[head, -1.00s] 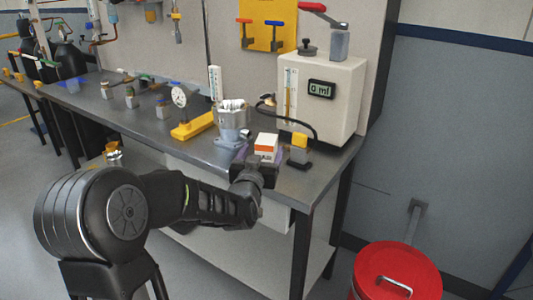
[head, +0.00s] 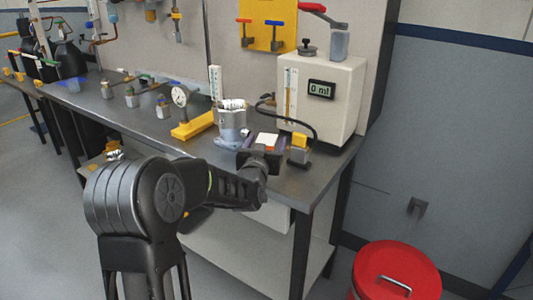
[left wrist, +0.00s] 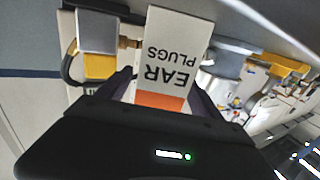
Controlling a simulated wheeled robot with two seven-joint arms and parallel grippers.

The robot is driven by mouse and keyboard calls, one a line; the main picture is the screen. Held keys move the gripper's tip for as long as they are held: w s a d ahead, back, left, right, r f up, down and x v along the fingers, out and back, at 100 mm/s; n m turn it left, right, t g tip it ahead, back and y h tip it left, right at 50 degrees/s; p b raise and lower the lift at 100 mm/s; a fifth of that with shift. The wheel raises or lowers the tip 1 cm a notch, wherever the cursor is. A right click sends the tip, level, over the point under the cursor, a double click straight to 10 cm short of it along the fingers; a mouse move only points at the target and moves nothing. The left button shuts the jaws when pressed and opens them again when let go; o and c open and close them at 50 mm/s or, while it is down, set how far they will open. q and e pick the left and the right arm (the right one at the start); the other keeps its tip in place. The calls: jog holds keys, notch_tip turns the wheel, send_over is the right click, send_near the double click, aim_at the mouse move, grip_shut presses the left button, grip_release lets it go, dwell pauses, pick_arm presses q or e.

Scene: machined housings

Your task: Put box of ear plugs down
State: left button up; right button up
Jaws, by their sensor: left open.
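The box of ear plugs (head: 267,140) is white with an orange band. It is at the front of the grey workbench (head: 310,187), between the grey metal housing and the yellow-topped fitting. In the left wrist view the box (left wrist: 172,48) shows its "EAR PLUGS" lettering upside down. My left gripper (head: 264,149) is open, with its dark fingers (left wrist: 158,92) on either side of the box. The gripper hides the box's lower part in the head view, so its contact with the bench is not visible. My right gripper is not in view.
The metal housing (head: 231,122) stands just left of the box. The yellow-topped fitting (head: 299,147) is close on its right, with a hose to the beige tester (head: 318,95) behind. A dial gauge on a yellow base (head: 192,125) stands farther left. A red bin (head: 397,268) is on the floor.

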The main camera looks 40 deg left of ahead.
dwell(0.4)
pick_arm(q)
jog(key=c, duration=1.6)
jog(key=shift+r, duration=0.1)
notch_tip(320, 180, up, 10)
jog(key=shift+f+p, duration=0.1)
jog(key=shift+p, duration=0.6)
